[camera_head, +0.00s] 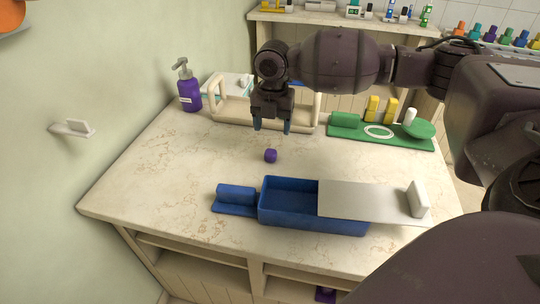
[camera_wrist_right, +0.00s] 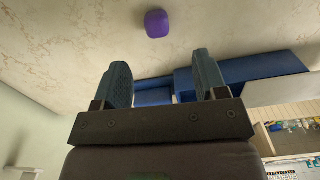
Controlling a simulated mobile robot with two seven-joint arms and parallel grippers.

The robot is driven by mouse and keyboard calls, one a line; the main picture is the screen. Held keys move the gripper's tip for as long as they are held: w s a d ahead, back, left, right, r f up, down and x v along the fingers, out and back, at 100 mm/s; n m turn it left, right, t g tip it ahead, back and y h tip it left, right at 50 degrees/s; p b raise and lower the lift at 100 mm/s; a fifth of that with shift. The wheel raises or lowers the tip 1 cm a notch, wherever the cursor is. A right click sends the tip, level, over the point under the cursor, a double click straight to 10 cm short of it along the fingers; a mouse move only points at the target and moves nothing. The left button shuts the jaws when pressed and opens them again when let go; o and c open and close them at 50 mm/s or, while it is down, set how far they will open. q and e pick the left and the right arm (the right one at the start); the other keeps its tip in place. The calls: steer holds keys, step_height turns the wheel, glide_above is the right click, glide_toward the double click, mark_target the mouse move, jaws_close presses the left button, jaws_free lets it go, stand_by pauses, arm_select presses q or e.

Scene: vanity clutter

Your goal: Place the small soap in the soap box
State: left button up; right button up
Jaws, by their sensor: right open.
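The small soap (camera_head: 270,156) is a purple rounded block lying alone on the marble counter. It also shows at the top of the right wrist view (camera_wrist_right: 157,23). The soap box (camera_head: 314,211) is a blue rectangular box at the counter's front. Its grey-white sliding lid (camera_head: 365,201) with an upright handle covers the right part, and the left part is open and looks empty. My right gripper (camera_head: 271,127) is open and empty, pointing down above the counter behind the soap. Its two fingers (camera_wrist_right: 164,80) are apart in the right wrist view. My left gripper is not in view.
A blue holder (camera_head: 235,198) adjoins the box on its left. A purple pump bottle (camera_head: 187,88) and a cream tray with handles (camera_head: 230,115) stand at the back. A green tray (camera_head: 385,140) with yellow blocks is back right. The left counter is clear.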

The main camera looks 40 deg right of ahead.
mark_target(271, 151)
step_height(271, 151, down, 3)
steer(key=shift+f, duration=0.1)
steer(key=shift+f+b, duration=0.35)
steer(key=shift+f, duration=0.4)
steer(key=f, duration=0.2)
steer(key=f+b, duration=0.1)
steer(key=f, duration=0.1)
steer(key=shift+w+a+f, duration=0.1)
steer(key=shift+a+f, duration=0.1)
steer(key=shift+f, duration=0.2)
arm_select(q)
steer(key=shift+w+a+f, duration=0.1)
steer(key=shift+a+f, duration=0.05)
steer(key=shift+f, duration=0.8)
arm_select(e)
steer(key=shift+r, duration=0.15)
steer(key=c, duration=1.1)
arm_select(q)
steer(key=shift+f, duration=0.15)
arm_select(e)
steer(key=shift+r, duration=0.1)
